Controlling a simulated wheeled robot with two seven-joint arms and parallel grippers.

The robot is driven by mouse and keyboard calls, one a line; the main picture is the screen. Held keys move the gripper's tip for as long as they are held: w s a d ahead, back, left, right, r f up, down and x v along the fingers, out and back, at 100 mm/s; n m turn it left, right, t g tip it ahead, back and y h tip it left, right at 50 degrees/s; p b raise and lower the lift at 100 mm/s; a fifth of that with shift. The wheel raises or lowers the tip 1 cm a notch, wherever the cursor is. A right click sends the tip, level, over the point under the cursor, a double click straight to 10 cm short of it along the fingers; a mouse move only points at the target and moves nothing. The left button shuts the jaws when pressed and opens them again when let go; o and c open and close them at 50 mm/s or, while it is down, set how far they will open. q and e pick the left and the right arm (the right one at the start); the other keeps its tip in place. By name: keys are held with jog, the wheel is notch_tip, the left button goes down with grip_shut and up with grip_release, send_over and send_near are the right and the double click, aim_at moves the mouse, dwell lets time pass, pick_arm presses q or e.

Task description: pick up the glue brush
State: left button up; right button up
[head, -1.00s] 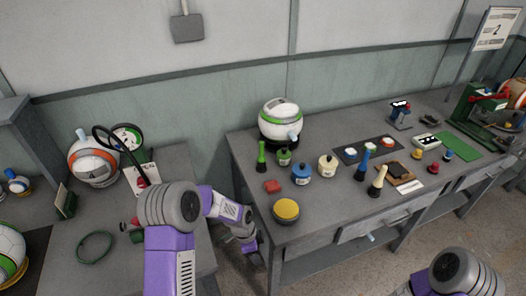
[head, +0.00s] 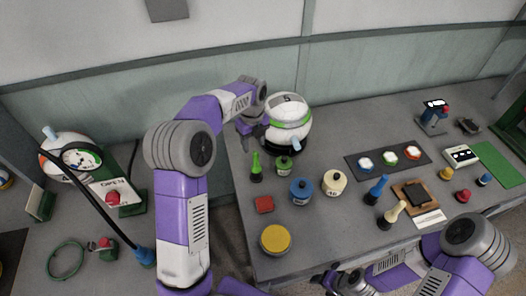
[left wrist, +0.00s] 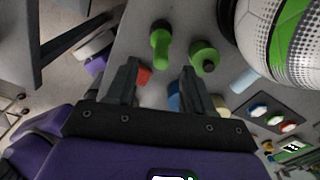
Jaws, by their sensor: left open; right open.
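I cannot tell for sure which item is the glue brush. A green-handled tool (head: 256,165) stands upright at the bench's left edge. Similar blue-handled (head: 377,189) and cream-handled (head: 392,214) tools stand further right. My left gripper (head: 251,130) is open and empty above the left end of the bench, beside the ball. In the left wrist view its fingers (left wrist: 157,86) are apart, with the green-handled tool (left wrist: 160,46) beyond them, touching neither. My right gripper (head: 338,280) is open and empty, low in front of the bench.
A green-striped ball (head: 289,121) stands close to my left gripper. Green (head: 284,166), blue (head: 301,192) and cream (head: 335,182) pots, a red block (head: 264,204) and a yellow-topped pot (head: 275,239) crowd the left part. A dark tray (head: 354,168) holds small round pots.

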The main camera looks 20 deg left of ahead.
aim_at(255, 152)
pick_arm(q)
jog(key=f, duration=0.2)
jog(key=f+b, duration=0.1)
jog(key=f, duration=0.3)
jog(key=shift+s+d+f+b, duration=0.1)
jog(key=shift+d+f+b, duration=0.2)
jog(key=shift+d, duration=0.05)
jog(key=shift+f, duration=0.35)
grip_shut()
